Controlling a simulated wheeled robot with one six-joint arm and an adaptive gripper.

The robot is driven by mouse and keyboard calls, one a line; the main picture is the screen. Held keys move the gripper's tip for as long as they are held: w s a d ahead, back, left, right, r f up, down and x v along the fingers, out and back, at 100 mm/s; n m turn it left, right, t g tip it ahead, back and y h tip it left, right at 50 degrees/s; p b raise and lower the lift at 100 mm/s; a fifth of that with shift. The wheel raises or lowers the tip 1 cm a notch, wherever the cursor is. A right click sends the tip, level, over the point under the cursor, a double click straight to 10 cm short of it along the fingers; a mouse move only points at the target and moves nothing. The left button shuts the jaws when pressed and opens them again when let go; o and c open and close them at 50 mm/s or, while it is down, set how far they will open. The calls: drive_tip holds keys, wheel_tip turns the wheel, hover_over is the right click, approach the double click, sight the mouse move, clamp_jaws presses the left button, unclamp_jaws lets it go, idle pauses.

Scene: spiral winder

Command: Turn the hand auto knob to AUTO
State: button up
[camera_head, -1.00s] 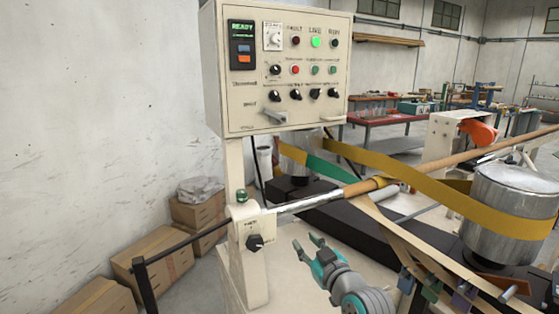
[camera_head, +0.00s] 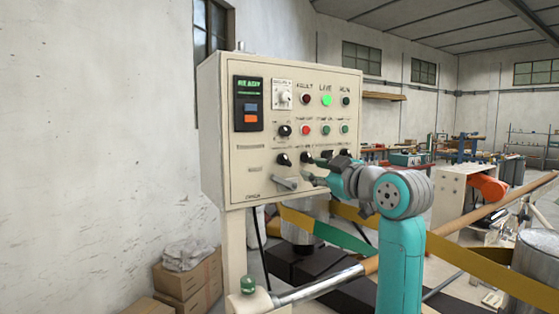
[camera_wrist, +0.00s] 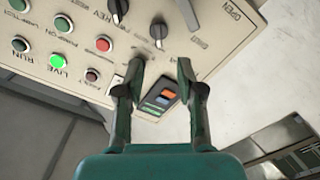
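The cream control panel (camera_head: 225,140) carries several black knobs; their labels are too small to tell which is the hand auto knob. In the head view a lone knob (camera_head: 285,131) sits left of a red button, and a row of knobs (camera_head: 284,160) runs below it. My gripper (camera_head: 308,170) is in front of the panel's lower part and partly covers that row. In the wrist view my gripper (camera_wrist: 163,65) is open and empty. A black knob (camera_wrist: 157,33) lies beyond the gap between its fingertips, apparently untouched.
A grey lever (camera_head: 285,184) sticks out below the knob row. The display (camera_head: 249,104) and the lit green LIVE lamp (camera_head: 326,100) are higher on the panel. A roller bar (camera_head: 320,287) crosses below, with yellow webbing (camera_head: 470,265) at right. Boxes (camera_head: 185,282) stand at lower left.

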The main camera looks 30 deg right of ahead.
sight(288, 161)
drive_tip(key=w, duration=1.1)
drive_tip(key=shift+w+a+r, duration=0.15)
drive_tip(key=shift+a+r, duration=0.05)
drive_tip(key=shift+r, duration=0.05)
clamp_jaws()
